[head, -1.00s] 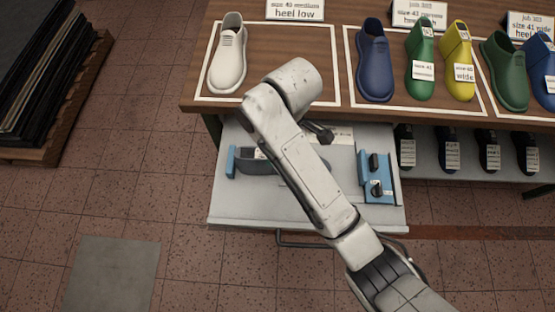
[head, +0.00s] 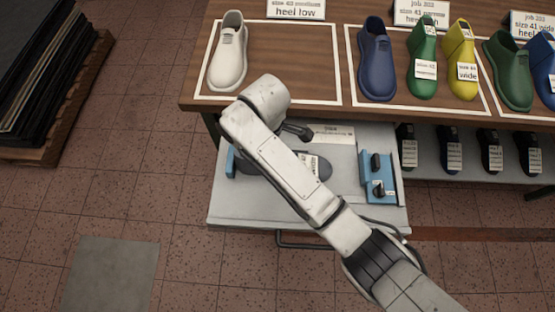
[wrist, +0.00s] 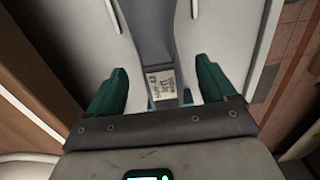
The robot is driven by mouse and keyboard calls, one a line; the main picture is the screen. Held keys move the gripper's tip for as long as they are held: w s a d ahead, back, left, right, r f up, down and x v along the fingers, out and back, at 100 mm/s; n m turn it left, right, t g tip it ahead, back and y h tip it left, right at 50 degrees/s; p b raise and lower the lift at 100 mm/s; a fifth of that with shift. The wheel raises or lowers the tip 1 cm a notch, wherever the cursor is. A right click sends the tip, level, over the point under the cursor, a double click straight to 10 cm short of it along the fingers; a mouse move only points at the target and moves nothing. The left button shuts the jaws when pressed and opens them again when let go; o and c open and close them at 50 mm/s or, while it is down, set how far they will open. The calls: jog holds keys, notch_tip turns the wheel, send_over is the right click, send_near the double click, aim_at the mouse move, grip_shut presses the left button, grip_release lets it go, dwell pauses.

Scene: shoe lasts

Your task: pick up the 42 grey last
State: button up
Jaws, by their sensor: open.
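The grey last (head: 324,168) lies on the pale lower shelf, partly hidden behind my arm in the head view. A white label shows on it, too small to read surely there. In the wrist view a grey surface (wrist: 152,45) with a white label (wrist: 161,83) shows between my fingers; the label's print is not clearly legible. My gripper (wrist: 161,68) is open, its green-tipped fingers apart on either side of that surface. I cannot tell whether they touch it. In the head view my gripper is mostly hidden by the arm.
Blue fixtures stand on the pale shelf (head: 235,208) at left (head: 231,160) and right (head: 368,180). The wooden table (head: 345,112) above holds a white last (head: 228,60), a blue last (head: 376,65) and several others. Dark lasts stand on the lower right shelf.

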jog(key=shift+f, duration=1.25)
jog(key=shift+c, duration=0.3)
jog(key=shift+r, duration=0.1)
grip_shut()
